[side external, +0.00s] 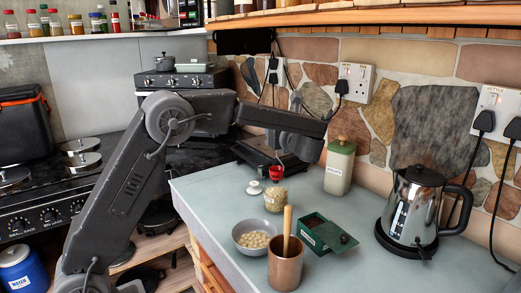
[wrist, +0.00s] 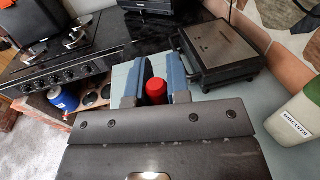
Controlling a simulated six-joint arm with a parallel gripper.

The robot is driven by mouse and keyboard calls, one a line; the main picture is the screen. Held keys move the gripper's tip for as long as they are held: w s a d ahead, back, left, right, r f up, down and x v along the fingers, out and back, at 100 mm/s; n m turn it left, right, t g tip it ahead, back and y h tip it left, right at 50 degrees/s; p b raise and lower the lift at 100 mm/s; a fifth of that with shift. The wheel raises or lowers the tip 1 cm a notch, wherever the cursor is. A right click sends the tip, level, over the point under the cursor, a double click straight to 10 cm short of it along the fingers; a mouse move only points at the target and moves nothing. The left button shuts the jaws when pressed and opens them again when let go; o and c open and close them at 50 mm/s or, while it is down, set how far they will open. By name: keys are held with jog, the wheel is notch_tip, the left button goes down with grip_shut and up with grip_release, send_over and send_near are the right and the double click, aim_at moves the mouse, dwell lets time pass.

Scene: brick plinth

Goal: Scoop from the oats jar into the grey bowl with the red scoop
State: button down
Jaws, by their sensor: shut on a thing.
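My gripper (side external: 277,157) points down above the counter and is shut on the red scoop (side external: 276,173). In the wrist view the red scoop (wrist: 156,91) sits between the two blue-grey fingers of my gripper (wrist: 155,83). In the side external view the scoop is at or just above the mouth of the oats jar (side external: 274,200), a small clear jar with pale contents. I cannot tell whether its tip is inside. The grey bowl (side external: 240,244) stands nearer the camera, left of the jar, with pale round pieces in it. The jar is hidden in the wrist view.
A white lid (side external: 254,188) lies left of the jar. A copper pot (side external: 285,268) with a wooden handle, a green box (side external: 318,233), a steel kettle (side external: 411,205) and a green-topped canister (side external: 339,170) stand around. A black grill (wrist: 218,52) is behind. The front right counter is clear.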

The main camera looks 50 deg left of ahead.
jog(key=w+a+r, duration=0.1)
jog(key=w+a, duration=0.2)
notch_tip(320, 180, down, 14)
jog(key=shift+f, duration=0.15)
dwell(1.3)
jog(key=shift+a+f, duration=0.1)
dwell(0.6)
notch_tip(320, 180, up, 13)
dwell(1.7)
dwell(0.3)
jog(key=s+d+f, duration=0.2)
jog(key=s+d, duration=0.3)
jog(key=s, duration=0.4)
jog(key=s+d+f, duration=0.1)
jog(key=s+d, duration=0.4)
jog(key=s, duration=0.4)
jog(key=shift+s+d+f, duration=0.25)
jog(key=shift+f, duration=0.1)
jog(key=shift+w+r, duration=0.1)
jog(key=shift+w, duration=0.05)
